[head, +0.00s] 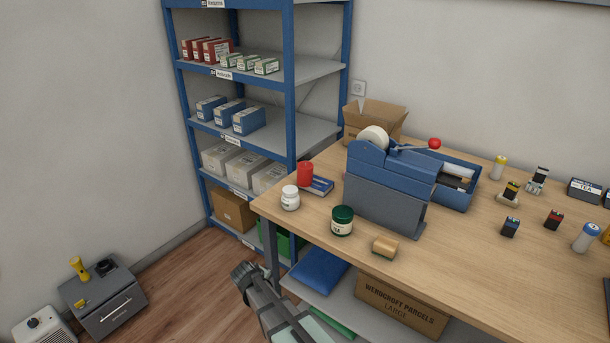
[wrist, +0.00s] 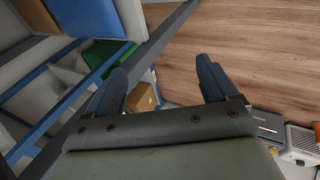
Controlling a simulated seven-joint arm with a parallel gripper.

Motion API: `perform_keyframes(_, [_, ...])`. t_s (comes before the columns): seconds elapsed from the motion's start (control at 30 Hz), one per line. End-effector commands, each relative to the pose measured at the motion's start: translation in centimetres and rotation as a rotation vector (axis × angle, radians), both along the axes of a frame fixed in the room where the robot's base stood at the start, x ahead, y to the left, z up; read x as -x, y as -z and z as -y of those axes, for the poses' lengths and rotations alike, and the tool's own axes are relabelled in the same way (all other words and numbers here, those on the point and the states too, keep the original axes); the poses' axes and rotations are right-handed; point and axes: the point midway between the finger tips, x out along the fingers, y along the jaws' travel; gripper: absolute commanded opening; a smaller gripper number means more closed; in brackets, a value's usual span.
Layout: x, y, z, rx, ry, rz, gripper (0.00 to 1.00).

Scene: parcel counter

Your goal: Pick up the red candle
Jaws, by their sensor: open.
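The red candle (head: 305,174) stands upright near the far left corner of the wooden table (head: 480,265) in the head view. A white jar (head: 290,199) stands just in front of it. A flat blue box (head: 319,186) lies close on its right; I cannot tell whether they touch. My gripper (head: 243,271) is off the table's left end, below the tabletop and well short of the candle. In the wrist view my gripper (wrist: 160,78) is open, with nothing between its fingers. The candle is not in the wrist view.
A dark green jar (head: 342,221), a small wooden block (head: 385,246) and a blue tape dispenser (head: 383,190) stand right of the candle. Blue shelving (head: 290,95) rises behind the table's left end. The table's left edge and leg are close to my gripper.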

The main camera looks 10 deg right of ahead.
Motion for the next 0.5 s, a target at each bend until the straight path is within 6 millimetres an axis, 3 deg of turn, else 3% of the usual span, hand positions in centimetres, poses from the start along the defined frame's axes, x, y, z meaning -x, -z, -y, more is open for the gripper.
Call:
perform_keyframes(0.03, [-1.6,-1.8,-2.0,0.0,-0.036,0.04,0.87])
perform_keyframes(0.1, [-3.4,-4.3,-4.0,0.006,-0.082,0.087,0.87])
perform_keyframes(0.23, [-6.4,-9.1,-7.1,0.005,-0.148,0.168,0.87])
perform_keyframes(0.37, [-9.4,-13.9,-8.5,-0.009,-0.185,0.227,0.87])
perform_keyframes(0.5, [-12.7,-18.8,-8.0,-0.035,-0.197,0.27,0.87])
